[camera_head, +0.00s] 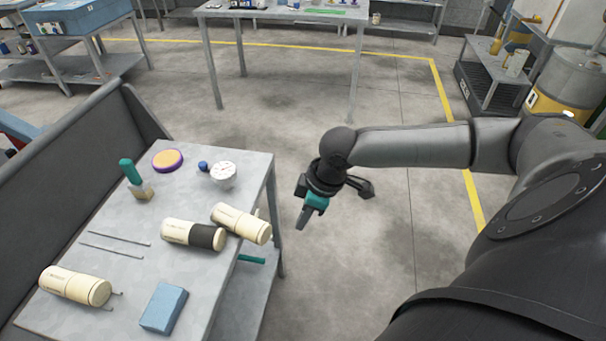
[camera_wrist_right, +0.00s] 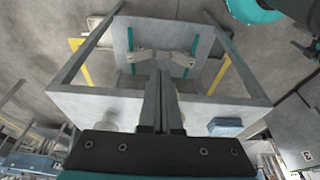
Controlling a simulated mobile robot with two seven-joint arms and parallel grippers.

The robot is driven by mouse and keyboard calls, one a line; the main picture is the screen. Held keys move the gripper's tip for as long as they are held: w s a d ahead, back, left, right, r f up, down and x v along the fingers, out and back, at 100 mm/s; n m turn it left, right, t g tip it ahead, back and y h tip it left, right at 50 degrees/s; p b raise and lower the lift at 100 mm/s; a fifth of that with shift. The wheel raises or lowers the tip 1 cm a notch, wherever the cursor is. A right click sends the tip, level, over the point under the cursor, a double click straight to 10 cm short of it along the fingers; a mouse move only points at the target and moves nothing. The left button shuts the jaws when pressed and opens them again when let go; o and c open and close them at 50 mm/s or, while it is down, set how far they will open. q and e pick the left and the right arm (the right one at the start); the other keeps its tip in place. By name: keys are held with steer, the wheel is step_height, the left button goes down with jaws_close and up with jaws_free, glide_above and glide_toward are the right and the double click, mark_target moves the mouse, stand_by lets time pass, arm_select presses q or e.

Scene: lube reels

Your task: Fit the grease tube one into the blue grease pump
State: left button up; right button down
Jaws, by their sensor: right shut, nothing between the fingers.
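Three cream grease tubes lie on the grey table in the head view: one (camera_head: 75,286) at the front left, one (camera_head: 193,234) with a black band in the middle, and one (camera_head: 241,223) beside it near the right edge. I cannot tell which is tube one. I cannot make out a blue grease pump for certain. My right gripper (camera_head: 303,218) is shut and empty, pointing down beyond the table's right edge, apart from the tubes. Its closed fingers also show in the right wrist view (camera_wrist_right: 160,85). My left gripper is out of view.
The table (camera_head: 110,275) also holds a blue block (camera_head: 164,307), thin rods (camera_head: 113,249), a gauge (camera_head: 223,173), a purple-yellow disc (camera_head: 167,160) and a green-handled tool (camera_head: 130,172). A green rod (camera_head: 251,259) shows below the tabletop. The floor right of the table is clear.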

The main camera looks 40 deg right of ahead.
mark_target(243, 218)
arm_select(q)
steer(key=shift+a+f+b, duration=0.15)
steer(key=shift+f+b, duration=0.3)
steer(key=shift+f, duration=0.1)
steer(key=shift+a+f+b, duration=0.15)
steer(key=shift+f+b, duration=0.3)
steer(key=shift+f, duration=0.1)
arm_select(e)
steer(key=w+a+f, duration=0.3)
steer(key=w+f, duration=0.1)
steer(key=shift+a+f, duration=0.3)
steer(key=shift+f, duration=0.1)
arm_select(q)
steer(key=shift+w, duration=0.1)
arm_select(e)
steer(key=shift+w, duration=0.15)
